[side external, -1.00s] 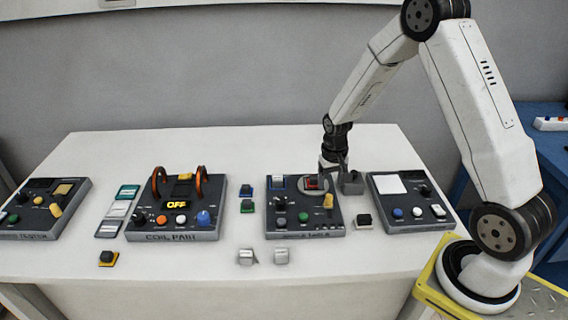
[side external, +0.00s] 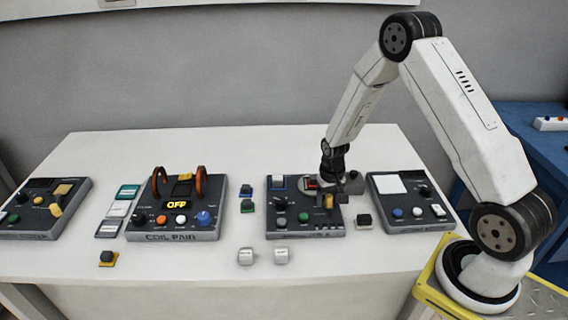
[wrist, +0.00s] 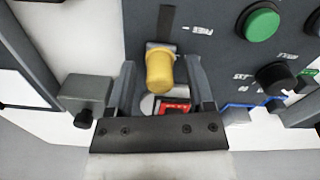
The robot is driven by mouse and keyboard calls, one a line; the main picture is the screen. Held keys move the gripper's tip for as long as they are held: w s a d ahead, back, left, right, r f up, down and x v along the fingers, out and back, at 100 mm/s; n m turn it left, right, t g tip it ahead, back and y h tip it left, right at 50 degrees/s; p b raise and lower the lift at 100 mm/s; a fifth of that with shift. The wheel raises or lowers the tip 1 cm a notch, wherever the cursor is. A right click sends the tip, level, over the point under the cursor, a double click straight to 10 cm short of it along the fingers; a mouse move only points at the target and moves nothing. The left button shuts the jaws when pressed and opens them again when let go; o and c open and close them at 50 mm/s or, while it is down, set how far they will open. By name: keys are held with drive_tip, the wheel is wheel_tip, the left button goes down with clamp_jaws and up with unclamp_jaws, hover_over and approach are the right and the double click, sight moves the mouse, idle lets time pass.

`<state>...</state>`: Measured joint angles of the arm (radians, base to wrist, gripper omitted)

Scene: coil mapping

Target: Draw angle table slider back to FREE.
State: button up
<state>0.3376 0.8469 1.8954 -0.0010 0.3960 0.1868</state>
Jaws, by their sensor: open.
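The angle table panel (side external: 305,230) is a dark box right of the middle of the table. Its yellow slider knob (side external: 328,201) sits near the panel's right side. In the wrist view the knob (wrist: 160,72) stands between the two fingers of my gripper (wrist: 162,78), with gaps on both sides. The dark slot (wrist: 166,20) runs on from the knob to the top of that view, beside a small upside-down label that looks like FREE (wrist: 202,30). My gripper (side external: 338,192) is open, low over the panel. The round table with a red part (wrist: 175,107) is partly hidden behind my gripper.
A grey block (wrist: 85,95) stands close beside my gripper's left finger. The panel also carries a green button (wrist: 258,24) and a black knob (wrist: 277,78). Another panel with a white pad (side external: 390,183) is to the right; the coil pair panel (side external: 150,236) is to the left.

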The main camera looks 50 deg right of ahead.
clamp_jaws()
idle(1.3)
